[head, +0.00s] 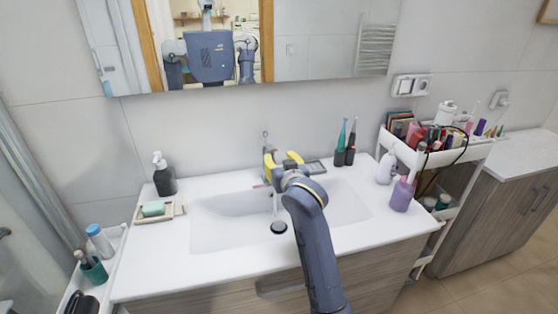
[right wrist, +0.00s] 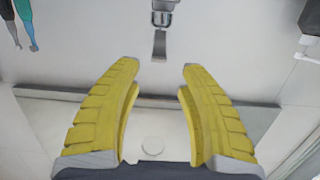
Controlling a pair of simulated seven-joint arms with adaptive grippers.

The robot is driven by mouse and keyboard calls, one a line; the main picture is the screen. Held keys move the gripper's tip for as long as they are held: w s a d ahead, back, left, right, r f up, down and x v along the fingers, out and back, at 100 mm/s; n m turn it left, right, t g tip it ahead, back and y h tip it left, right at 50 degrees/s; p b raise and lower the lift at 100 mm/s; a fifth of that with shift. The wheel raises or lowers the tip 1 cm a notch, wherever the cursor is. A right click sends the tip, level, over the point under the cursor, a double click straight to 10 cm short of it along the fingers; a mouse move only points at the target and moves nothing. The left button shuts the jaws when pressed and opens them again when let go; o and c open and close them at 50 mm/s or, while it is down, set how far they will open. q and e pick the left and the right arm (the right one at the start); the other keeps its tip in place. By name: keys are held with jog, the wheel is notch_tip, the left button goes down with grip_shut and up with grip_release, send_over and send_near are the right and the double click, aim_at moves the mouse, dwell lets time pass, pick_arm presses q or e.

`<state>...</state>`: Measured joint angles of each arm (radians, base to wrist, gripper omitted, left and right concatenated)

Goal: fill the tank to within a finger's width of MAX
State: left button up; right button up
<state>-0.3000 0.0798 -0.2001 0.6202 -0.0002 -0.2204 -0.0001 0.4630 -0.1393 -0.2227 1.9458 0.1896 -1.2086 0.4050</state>
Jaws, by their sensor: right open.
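My right gripper (head: 281,161) is open above the back of the white sink basin (head: 225,232), with its yellow fingers spread and nothing between them. In the right wrist view its two fingertips (right wrist: 160,66) point at a metal faucet part (right wrist: 159,44), which stands just beyond them and apart from them. In the head view the faucet (head: 265,137) is mostly hidden behind the gripper. A dark round drain (head: 279,227) shows in the basin. I cannot make out a tank with a MAX mark in either view. My left gripper is not in view.
Toothbrushes (head: 346,145) stand behind the basin on the right, beside a flat grey item (head: 314,167). A black pump bottle (head: 164,175) and soap dish (head: 153,210) are on the left. A purple bottle (head: 402,194) stands at right, by the crowded white cart (head: 432,160).

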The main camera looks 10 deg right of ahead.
jog(key=shift+t+y, duration=0.3)
jog(key=shift+t, duration=0.6)
notch_tip(320, 180, up, 6)
jog(key=shift+s+d+r, duration=0.1)
jog(key=shift+r, duration=0.05)
jog(key=c, duration=0.6)
jog(key=shift+w, duration=0.2)
grip_shut()
send_over(274, 149)
jog(key=w, duration=0.3)
jog(key=shift+s, duration=0.25)
jog(key=shift+s+f, duration=0.3)
jog(key=shift+f, duration=0.55)
jog(key=shift+s+f, duration=0.25)
jog(key=shift+f, duration=0.3)
jog(key=shift+s+f, duration=0.25)
jog(key=shift+f, duration=0.3)
jog(key=shift+s+f, duration=0.35)
jog(key=shift+f, duration=0.4)
